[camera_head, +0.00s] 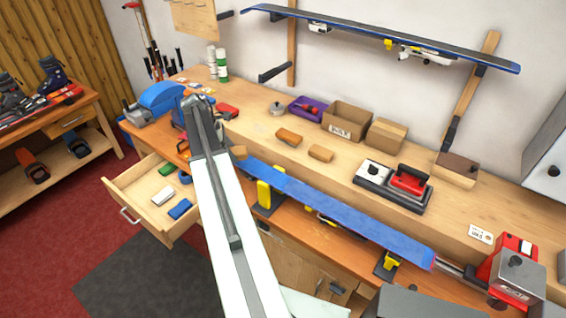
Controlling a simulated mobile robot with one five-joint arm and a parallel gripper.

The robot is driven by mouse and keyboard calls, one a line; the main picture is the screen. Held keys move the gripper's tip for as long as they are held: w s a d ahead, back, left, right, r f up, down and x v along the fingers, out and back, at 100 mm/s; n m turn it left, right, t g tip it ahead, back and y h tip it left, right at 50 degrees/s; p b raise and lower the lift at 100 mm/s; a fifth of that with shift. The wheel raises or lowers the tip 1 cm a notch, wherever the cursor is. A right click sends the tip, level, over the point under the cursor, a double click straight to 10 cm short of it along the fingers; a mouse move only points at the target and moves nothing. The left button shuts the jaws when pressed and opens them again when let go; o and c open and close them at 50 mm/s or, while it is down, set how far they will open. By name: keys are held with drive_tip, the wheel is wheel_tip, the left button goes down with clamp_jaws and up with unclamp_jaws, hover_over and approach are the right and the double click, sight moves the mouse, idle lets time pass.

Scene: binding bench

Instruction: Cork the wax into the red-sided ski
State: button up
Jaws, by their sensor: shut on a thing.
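A ski (340,208) with a blue upper face lies along the front of the bench, raised on yellow-and-black supports. A little red shows at its right end (428,259). My arm rises from the bottom of the view and covers the area left of the ski's left end. My gripper's jaws are hidden behind the arm. A small tan block (240,152) peeks out right of the arm, by the ski's left end; I cannot tell whether it is held. Two orange-brown blocks (289,136) (320,153) lie apart on the bench behind the ski.
An open drawer (128,193) with several small blocks juts out at left. Cardboard boxes (346,121), a purple tray (296,108) and a red-handled tool (410,180) stand behind the ski. A red-and-grey device (518,270) stands at right. Another ski (390,38) hangs on the wall.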

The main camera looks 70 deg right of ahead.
drive_tip(key=r+m+p, duration=0.1)
drive_tip(key=r, duration=0.1)
hover_over(289, 184)
drive_tip(key=w, duration=0.1)
drive_tip(key=f+b, duration=0.3)
drive_tip(key=f, duration=0.1)
drive_tip(key=f+b, duration=0.2)
drive_tip(key=shift+w+a+f+b, duration=0.15)
drive_tip(key=shift+a+f+b, duration=0.05)
drive_tip(key=shift+a+b, duration=0.15)
drive_tip(key=shift+f+b, duration=1)
